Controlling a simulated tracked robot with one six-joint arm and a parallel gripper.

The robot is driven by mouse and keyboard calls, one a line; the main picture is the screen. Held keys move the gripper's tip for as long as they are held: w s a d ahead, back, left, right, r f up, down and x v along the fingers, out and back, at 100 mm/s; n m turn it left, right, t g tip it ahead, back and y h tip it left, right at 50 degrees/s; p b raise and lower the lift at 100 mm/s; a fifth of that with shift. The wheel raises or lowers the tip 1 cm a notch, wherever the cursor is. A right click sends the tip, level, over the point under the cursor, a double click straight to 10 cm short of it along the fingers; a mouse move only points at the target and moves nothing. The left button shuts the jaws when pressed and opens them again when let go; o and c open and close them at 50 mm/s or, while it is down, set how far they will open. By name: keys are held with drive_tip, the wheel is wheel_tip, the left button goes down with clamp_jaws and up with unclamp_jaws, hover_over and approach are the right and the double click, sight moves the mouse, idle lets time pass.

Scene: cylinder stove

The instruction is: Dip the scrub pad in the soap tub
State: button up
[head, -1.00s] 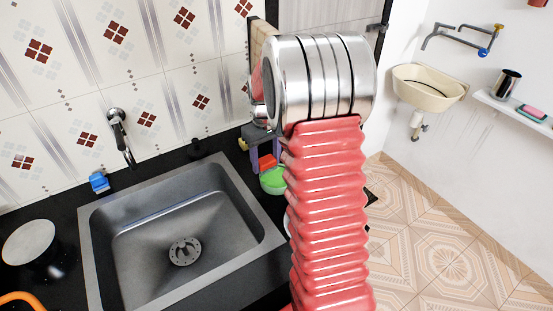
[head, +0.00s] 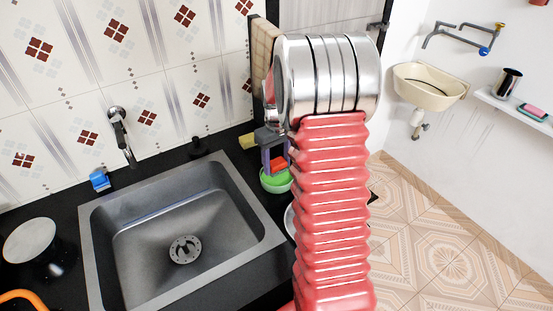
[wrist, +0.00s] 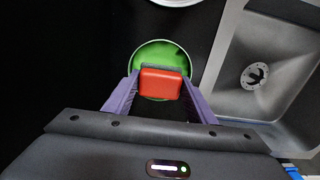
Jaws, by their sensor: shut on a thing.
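The scrub pad (wrist: 161,83) is a small red block with a dark grey far edge. My gripper (wrist: 160,88) has purple fingers and is shut on the pad from both sides. In the head view, the pad (head: 278,165) shows between the fingers of my gripper (head: 276,158), just above the soap tub (head: 277,184). The tub is round with a pale rim and bright green inside. In the wrist view, the pad covers the near middle of the tub (wrist: 150,56). I cannot tell whether the pad touches the soap.
The steel sink (head: 186,220) lies left of the tub, with a tap (head: 120,135) behind it. A blue item (head: 99,180) sits near the tap. A yellow block (head: 248,141) shows behind my gripper. My ribbed red arm hides part of the counter. A pale dish edge shows beyond the tub.

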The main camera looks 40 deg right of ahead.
sight(277, 180)
drive_tip(key=shift+f, duration=1.9)
drive_tip(key=shift+f, duration=0.6)
idle(1.1)
drive_tip(key=shift+r, duration=0.1)
drive_tip(key=shift+r, duration=3.5)
drive_tip(key=shift+m, duration=0.3)
drive_tip(key=shift+a+m, duration=0.1)
drive_tip(key=shift+m, duration=0.4)
drive_tip(key=w+a+n, duration=0.1)
drive_tip(key=w+a, duration=0.1)
drive_tip(key=a, duration=1)
drive_tip(key=w+a+n, duration=0.1)
drive_tip(key=w+a, duration=0.2)
drive_tip(key=a, duration=0.9)
drive_tip(key=shift+w+a, duration=0.3)
drive_tip(key=shift+a, duration=0.05)
